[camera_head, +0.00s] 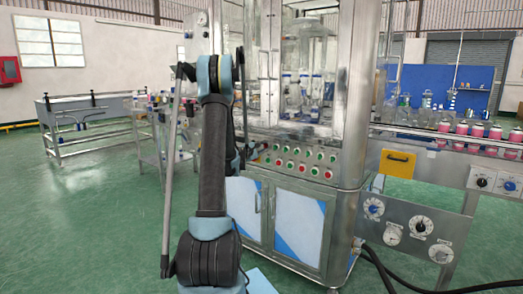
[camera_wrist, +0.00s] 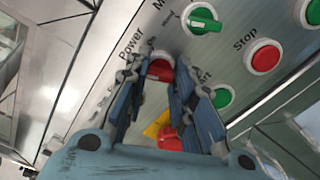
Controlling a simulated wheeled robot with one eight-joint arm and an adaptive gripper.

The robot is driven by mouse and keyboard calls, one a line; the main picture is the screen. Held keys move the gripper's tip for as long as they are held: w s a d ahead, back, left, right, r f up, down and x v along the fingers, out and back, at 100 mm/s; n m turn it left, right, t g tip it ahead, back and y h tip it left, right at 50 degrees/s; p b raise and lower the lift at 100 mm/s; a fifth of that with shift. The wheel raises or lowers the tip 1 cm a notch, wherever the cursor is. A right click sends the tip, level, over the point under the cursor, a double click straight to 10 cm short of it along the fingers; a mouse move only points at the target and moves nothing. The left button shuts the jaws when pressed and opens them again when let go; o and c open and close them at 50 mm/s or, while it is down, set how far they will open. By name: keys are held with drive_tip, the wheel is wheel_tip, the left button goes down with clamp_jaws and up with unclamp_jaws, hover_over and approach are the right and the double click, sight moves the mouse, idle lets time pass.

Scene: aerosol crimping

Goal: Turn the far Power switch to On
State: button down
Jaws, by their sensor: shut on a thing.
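My gripper (camera_wrist: 155,75) is at the control panel in the wrist view, its two fingers on either side of a red switch knob (camera_wrist: 160,69) beside the printed word "Power". The fingers are closed on this knob.
Near the gripper are a green selector switch (camera_wrist: 203,20), a red Stop button (camera_wrist: 264,56) and a green button (camera_wrist: 221,97). A red button (camera_wrist: 168,139) with yellow beside it shows between the fingers. A conveyor with red cans (camera_head: 477,131) runs to the right.

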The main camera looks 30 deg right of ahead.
drive_tip(key=m, duration=1)
drive_tip(key=shift+m, duration=0.3)
idle(0.4)
drive_tip(key=c, duration=1.4)
unclamp_jaws()
drive_tip(key=shift+c, duration=0.2)
drive_tip(key=shift+a, duration=0.1)
